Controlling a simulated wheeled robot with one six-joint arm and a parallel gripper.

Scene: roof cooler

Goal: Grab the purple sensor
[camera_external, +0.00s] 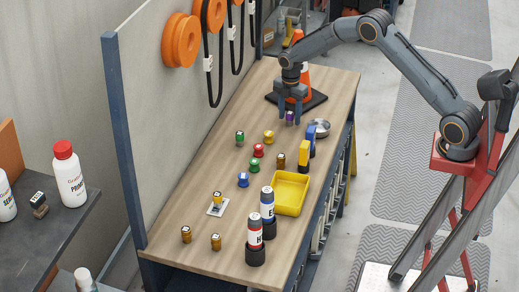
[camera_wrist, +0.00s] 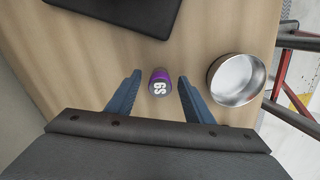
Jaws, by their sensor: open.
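The purple sensor (camera_wrist: 160,81) is a small upright piece with a grey top marked "S9" and a purple body. It stands on the wooden bench (camera_external: 203,176) near its far end. In the external view the purple sensor (camera_external: 290,117) shows between my gripper's fingers. My gripper (camera_external: 290,112) is open and points down over it. In the wrist view my gripper's two blue fingers (camera_wrist: 159,88) stand to the left and right of the sensor, with gaps on both sides. I cannot tell how far above the bench the fingertips are.
A metal bowl (camera_wrist: 237,80) stands just right of my right finger. The black base of an orange cone (camera_external: 303,80) lies behind. Other coloured sensors, including a red one (camera_external: 258,150), a yellow tray (camera_external: 291,194) and bottles (camera_external: 255,232) stand nearer the camera.

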